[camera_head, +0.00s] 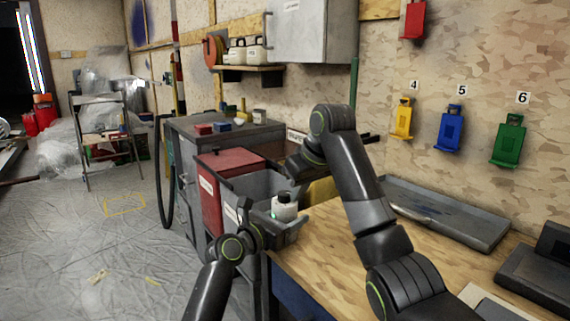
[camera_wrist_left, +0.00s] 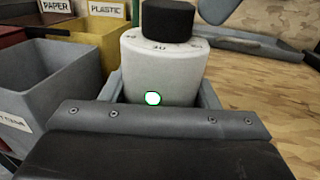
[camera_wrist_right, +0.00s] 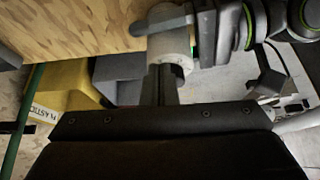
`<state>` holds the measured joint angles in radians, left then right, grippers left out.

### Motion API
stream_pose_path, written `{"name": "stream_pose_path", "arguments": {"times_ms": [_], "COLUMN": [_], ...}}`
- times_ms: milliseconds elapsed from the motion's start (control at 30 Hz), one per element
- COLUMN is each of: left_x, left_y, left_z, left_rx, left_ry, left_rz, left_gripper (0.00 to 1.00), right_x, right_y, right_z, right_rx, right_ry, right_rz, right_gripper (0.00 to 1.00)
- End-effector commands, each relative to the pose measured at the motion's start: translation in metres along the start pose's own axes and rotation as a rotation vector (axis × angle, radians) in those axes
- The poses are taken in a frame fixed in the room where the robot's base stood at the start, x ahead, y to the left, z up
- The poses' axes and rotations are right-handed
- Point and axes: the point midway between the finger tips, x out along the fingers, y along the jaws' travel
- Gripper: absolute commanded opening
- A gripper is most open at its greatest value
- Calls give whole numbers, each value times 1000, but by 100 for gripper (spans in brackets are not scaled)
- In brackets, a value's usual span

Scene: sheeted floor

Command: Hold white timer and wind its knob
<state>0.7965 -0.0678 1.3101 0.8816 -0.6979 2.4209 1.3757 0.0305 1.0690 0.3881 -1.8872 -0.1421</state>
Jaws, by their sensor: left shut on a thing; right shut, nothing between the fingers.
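The white timer (camera_head: 284,210) is a short, upright white cylinder with a green dot on its side. In the left wrist view the timer (camera_wrist_left: 165,72) has a black knob (camera_wrist_left: 167,21) on top. My left gripper (camera_head: 274,227) is shut on the timer's body, with a grey finger on each side. My right gripper (camera_head: 291,178) is shut and empty, above the timer. In the right wrist view its closed fingertips (camera_wrist_right: 160,72) are close to the timer (camera_wrist_right: 169,45).
Grey bins (camera_head: 262,187), a red bin (camera_head: 209,205) and a yellow bin (camera_head: 322,190) stand behind the timer. The wooden bench (camera_head: 345,253) is to the right, with a grey tray (camera_head: 440,213) along the wall. Open floor lies left.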

Motion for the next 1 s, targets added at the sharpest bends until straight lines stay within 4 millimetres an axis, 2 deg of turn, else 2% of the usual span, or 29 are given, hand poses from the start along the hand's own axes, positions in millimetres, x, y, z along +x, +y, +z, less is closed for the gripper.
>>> {"name": "stream_pose_path", "arguments": {"times_ms": [1000], "left_x": [1], "left_y": [-2], "left_z": [0], "left_rx": [1], "left_ry": [1], "left_rz": [-5], "left_gripper": [28], "right_x": [-1], "right_y": [-20], "right_z": [0], "right_rx": [-3], "right_ry": [7], "right_rz": [-2], "right_gripper": [0]}}
